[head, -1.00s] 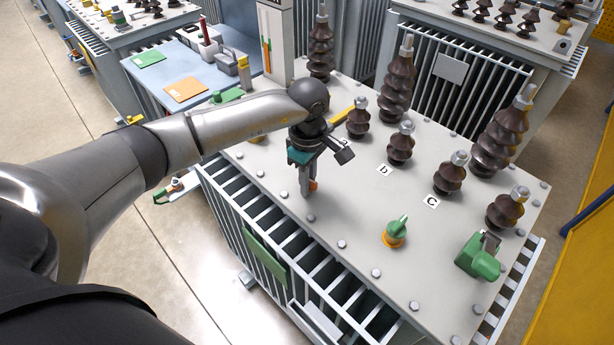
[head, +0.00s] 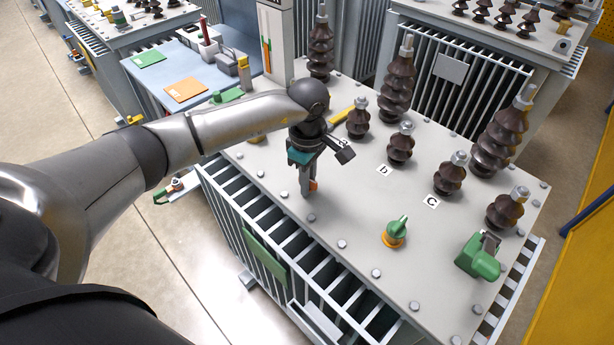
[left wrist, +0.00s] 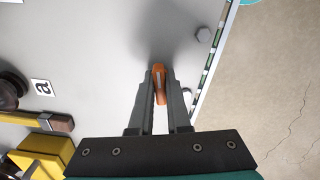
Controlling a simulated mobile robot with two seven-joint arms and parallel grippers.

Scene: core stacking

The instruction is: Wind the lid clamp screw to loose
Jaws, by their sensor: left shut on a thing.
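An orange piece (left wrist: 159,82), which looks like the clamp screw's handle, is between my left gripper's fingertips (left wrist: 159,95) in the left wrist view. My left gripper (head: 308,190) is shut on it, pointing down at the transformer lid (head: 340,205) near its front-left edge. In the head view only a small orange bit (head: 314,185) shows beside the fingers. The clamp's lower part is hidden by the gripper. My right gripper is not in view.
Brown bushings (head: 400,145) stand along the lid's back and right. A green-and-yellow valve (head: 395,233) and a green fitting (head: 478,258) stand on the lid's right part. Bolts line the lid edge.

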